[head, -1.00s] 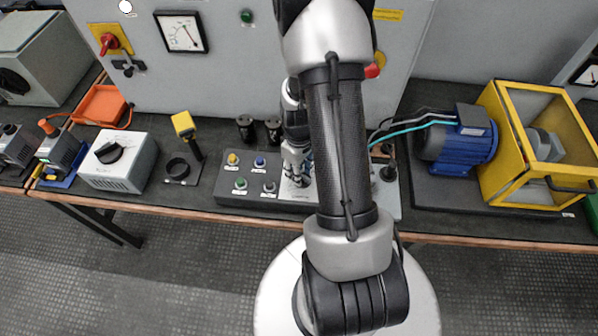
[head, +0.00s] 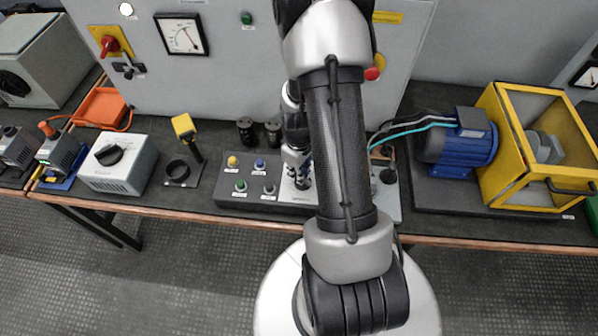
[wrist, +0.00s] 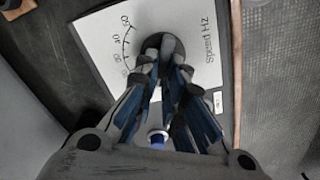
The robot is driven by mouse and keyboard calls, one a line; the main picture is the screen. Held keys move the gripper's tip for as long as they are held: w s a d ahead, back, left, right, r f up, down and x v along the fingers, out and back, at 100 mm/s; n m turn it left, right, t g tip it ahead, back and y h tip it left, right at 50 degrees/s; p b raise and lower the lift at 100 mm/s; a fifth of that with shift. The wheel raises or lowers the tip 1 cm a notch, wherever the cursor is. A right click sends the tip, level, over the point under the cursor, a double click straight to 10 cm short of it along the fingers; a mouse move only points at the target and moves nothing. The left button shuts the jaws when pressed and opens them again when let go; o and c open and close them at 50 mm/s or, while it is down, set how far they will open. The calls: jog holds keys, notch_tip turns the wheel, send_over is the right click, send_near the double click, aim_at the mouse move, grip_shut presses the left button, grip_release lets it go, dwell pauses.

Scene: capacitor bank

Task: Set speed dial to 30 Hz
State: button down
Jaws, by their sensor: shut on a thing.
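The speed dial (wrist: 166,40) is a dark round knob on a white plate (wrist: 205,30) marked "Speed Hz" in the wrist view. In the head view my gripper (head: 299,180) is down at the control box (head: 230,203), and my arm hides the box's right middle part.
Several coloured push buttons, including a yellow one (head: 233,161), sit left of my gripper. A blue motor (head: 465,143) and yellow cage (head: 510,130) stand right. A wall meter (head: 181,35) is at the back. A yellow-headed tool (head: 184,126) stands left.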

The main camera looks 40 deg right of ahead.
jog(key=shift+m, duration=0.5)
jog(key=m, duration=0.2)
jog(key=shift+d+m, duration=0.2)
jog(key=shift+m, duration=0.2)
jog(key=m, duration=0.3)
jog(key=shift+d+m+p, duration=0.25)
jog(key=shift+m+p, duration=0.1)
jog(key=shift+m, duration=0.05)
jog(key=m, duration=0.6)
jog(key=shift+s+d+m, duration=0.3)
jog(key=c, duration=1.7)
grip_release()
jog(key=shift+r, duration=0.15)
